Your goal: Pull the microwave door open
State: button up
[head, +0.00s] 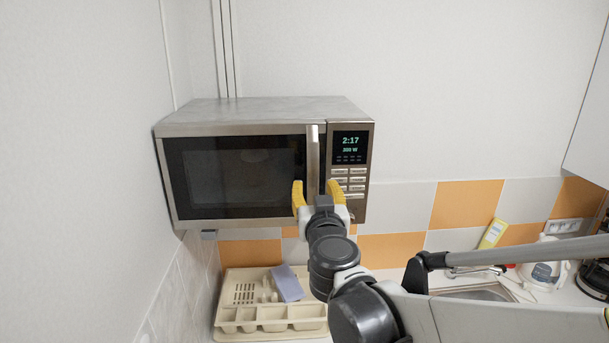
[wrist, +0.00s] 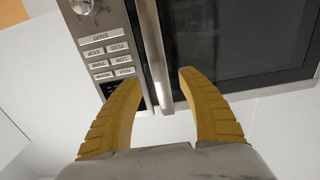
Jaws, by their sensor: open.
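The microwave (head: 265,108) is a silver box mounted on the wall, with a dark-windowed door (head: 228,172) that looks shut. Its vertical metal handle (head: 312,160) runs along the door's right edge, beside the control panel with a lit display (head: 350,146). My gripper (head: 319,185) is open in front of the handle's lower part. In the wrist view the two yellow fingers of my gripper (wrist: 159,82) are spread, and the handle (wrist: 154,45) ends between their tips. The control buttons (wrist: 106,54) are on the left there. I cannot tell whether a finger touches the handle.
A beige cutlery tray (head: 235,293) with a purple-grey item (head: 287,283) lies below on the counter. A sink (head: 480,292), a yellow bottle (head: 492,233) and a white kettle (head: 543,268) stand at right. A wall is close on the microwave's left.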

aim_at(313, 179)
jog(key=w, duration=0.5)
jog(key=shift+w+p, duration=0.15)
jog(key=shift+p, duration=0.2)
grip_shut()
